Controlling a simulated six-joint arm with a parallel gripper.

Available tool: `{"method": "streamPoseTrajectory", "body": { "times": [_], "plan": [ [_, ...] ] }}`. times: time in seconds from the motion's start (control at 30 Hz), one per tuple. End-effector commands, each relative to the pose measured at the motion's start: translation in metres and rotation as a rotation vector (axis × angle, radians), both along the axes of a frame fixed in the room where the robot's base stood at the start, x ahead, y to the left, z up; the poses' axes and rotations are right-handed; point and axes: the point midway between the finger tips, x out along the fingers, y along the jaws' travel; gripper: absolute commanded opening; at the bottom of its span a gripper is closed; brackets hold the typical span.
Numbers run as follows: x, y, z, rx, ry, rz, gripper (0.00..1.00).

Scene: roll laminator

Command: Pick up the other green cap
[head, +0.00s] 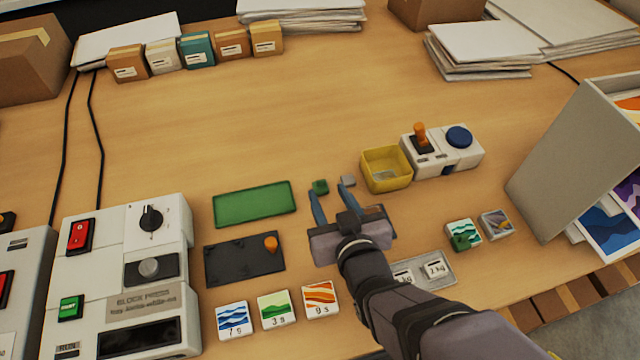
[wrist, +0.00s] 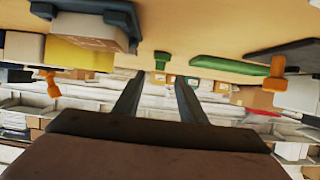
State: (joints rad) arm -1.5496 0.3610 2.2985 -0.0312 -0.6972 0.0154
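A small green cap (head: 320,187) sits on the table between the green mat and the yellow bin. It also shows in the wrist view (wrist: 160,61), beyond and between my fingertips. A second green cap (head: 461,241) sits on a picture tile at the right. A small grey block (head: 347,181) lies just right of the first cap. My gripper (head: 331,195) is open and empty, its two fingers apart, close to the near side of the first cap. No contact with the cap can be seen.
A green mat (head: 252,204) and a dark plate with an orange knob (head: 271,244) lie to the left. A yellow bin (head: 386,182) and a joystick box (head: 443,163) stand to the right. The table behind the cap is clear.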

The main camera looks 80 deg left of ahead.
Motion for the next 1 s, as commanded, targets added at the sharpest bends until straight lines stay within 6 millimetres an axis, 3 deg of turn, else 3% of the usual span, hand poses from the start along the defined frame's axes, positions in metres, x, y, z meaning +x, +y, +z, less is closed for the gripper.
{"method": "streamPoseTrajectory", "body": {
  "times": [0.5, 0.87, 1.0],
  "plan": [
    [0.000, 0.041, -0.017, -0.002, 0.000, 0.000, 0.38],
    [0.000, 0.046, -0.020, -0.001, 0.000, 0.000, 0.38],
    [0.000, 0.046, -0.020, -0.001, 0.000, 0.000, 0.04]
  ]
}}
